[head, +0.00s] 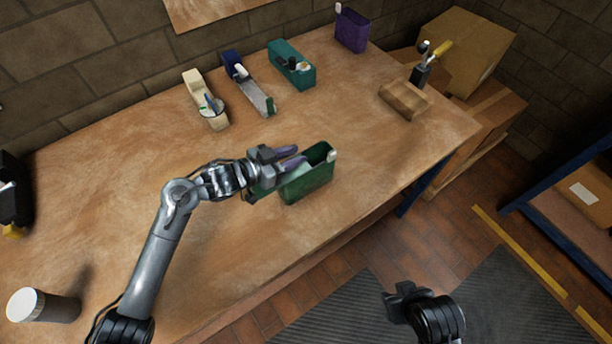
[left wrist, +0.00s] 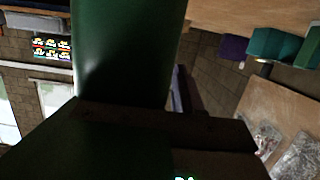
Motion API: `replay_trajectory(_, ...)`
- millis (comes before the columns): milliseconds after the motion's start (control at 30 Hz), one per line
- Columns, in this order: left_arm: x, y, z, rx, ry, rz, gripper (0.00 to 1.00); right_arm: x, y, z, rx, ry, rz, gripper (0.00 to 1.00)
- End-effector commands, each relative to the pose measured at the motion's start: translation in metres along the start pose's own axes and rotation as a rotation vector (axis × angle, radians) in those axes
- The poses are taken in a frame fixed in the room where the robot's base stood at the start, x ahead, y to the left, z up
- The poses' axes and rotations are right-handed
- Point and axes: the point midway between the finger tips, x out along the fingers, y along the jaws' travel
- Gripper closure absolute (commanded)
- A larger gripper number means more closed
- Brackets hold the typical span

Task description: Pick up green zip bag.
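The green zip bag (head: 308,182) stands upright near the table's front edge in the head view, with a dark opening on top and a pale tab at its right end. My left gripper (head: 291,157) is at the bag's left upper end. Its two purple-looking fingers are apart, but I cannot tell whether they grip the bag. In the left wrist view, a large green surface (left wrist: 125,50) fills the upper middle, very close to the camera; it looks like the bag. My right gripper (head: 393,298) hangs over the floor, away from the table, its fingers unclear.
At the back of the table stand a beige holder (head: 194,83), a blue one (head: 232,62), a teal one (head: 283,56) and a purple bag (head: 351,30). The table's middle is mostly clear.

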Motion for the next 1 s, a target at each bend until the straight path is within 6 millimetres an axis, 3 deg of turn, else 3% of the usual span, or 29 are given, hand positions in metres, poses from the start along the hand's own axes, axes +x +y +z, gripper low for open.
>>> replay_trajectory(167,-0.0001,-0.0001,-0.0001,0.0,0.0,0.0,0.67,-0.0003,-0.0001,-0.0004,0.0,0.001,0.0,0.63)
replay_trajectory(400,-0.0003,-0.0001,0.0,0.0,-0.001,0.0,1.0,-0.0003,0.0,-0.0004,0.0,0.001,0.0,0.63)
replay_trajectory(1000,-0.0004,-0.0002,0.0002,0.0,-0.001,0.0,1.0,-0.0002,0.0015,0.0,-0.006,0.0,0.005,0.63)
